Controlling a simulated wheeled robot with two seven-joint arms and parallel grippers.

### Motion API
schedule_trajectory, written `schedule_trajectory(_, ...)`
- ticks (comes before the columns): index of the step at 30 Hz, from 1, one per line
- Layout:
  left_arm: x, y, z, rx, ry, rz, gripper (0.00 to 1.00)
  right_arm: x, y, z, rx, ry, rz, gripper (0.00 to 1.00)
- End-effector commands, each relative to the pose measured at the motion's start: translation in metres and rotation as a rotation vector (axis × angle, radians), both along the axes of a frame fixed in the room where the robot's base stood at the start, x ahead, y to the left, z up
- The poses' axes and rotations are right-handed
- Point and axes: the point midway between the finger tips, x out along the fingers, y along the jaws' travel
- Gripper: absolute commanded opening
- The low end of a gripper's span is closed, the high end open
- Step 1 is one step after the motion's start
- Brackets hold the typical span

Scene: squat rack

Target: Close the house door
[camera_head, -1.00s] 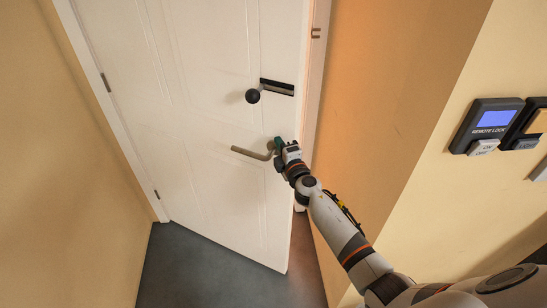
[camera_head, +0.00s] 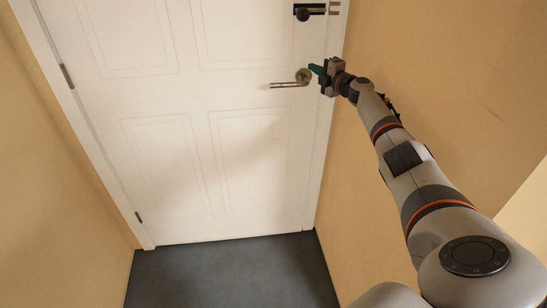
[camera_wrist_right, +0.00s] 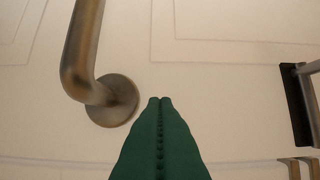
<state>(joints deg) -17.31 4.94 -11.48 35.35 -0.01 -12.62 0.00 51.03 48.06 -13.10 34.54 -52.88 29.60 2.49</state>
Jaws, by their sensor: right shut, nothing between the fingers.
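The white house door (camera_head: 180,130) fills the middle of the head view and sits flush or nearly flush in its frame; whether it is latched I cannot tell. Its metal lever handle (camera_head: 290,84) is near the right edge, and it shows large at the left of the right wrist view (camera_wrist_right: 80,55). My right gripper (camera_head: 315,69) is just right of the handle's round base, close to the door face. Its green fingers (camera_wrist_right: 160,102) are together with nothing between them. I cannot tell whether the tips touch the door. My left gripper is not in view.
A black lock fitting (camera_head: 308,11) is on the door above the handle. Tan walls stand close on the left (camera_head: 50,190) and right (camera_head: 440,70). Hinges are on the door's left side. The dark grey floor (camera_head: 230,272) in front of the door is clear.

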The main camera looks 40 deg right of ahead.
Motion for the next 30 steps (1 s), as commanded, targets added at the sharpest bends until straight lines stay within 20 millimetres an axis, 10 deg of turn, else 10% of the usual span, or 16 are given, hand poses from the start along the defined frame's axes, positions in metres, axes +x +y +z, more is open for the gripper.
schedule_trajectory(6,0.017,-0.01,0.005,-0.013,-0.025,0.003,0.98,0.0,0.002,0.001,-0.001,0.002,0.002,0.0)
schedule_trajectory(13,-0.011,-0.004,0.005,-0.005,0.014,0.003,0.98,0.001,0.002,0.008,-0.005,0.001,0.002,0.0)
schedule_trajectory(30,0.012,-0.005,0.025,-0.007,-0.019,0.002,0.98,-0.002,-0.001,0.098,-0.002,-0.001,0.0,0.0)
